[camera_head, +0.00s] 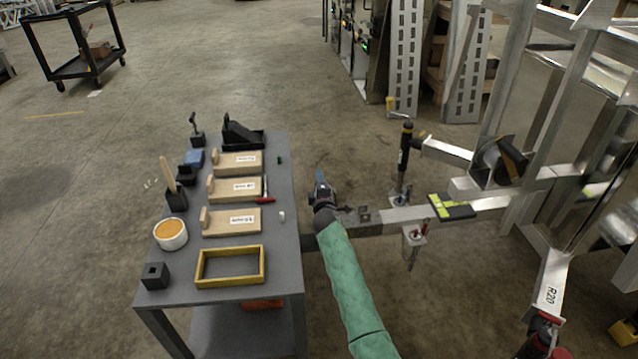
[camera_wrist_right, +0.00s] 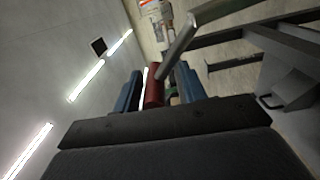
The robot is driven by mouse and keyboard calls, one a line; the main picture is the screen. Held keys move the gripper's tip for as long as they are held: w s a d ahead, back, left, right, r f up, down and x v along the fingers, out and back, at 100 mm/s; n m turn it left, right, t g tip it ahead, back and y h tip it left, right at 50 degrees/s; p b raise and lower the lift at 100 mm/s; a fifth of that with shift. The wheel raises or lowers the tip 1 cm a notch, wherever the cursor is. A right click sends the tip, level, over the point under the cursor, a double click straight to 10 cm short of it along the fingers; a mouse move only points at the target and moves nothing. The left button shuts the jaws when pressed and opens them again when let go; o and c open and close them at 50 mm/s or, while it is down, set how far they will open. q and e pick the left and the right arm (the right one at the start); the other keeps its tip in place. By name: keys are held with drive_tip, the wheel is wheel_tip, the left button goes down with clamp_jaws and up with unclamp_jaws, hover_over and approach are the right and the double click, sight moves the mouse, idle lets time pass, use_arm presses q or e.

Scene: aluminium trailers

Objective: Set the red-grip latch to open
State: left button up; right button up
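In the right wrist view the red grip (camera_wrist_right: 154,92) of a latch shows between my two blue fingers. A silver bar (camera_wrist_right: 180,45) runs from it to the upper right. My right gripper (camera_wrist_right: 160,90) has its fingers apart, with gaps visible beside the grip, so it looks open around or just short of it.
A grey table (camera_head: 285,225) on the left holds wooden blocks, a yellow frame (camera_head: 230,284) and a red-handled screwdriver (camera_head: 265,199). The tongue carries a black-topped jack (camera_head: 404,150) and a yellow-green item (camera_head: 450,206). Trailer framing fills the right. Floor beyond the gripper is open.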

drive_tip(key=s, duration=0.7)
drive_tip(key=shift+s, duration=0.4)
drive_tip(key=shift+d, duration=0.1)
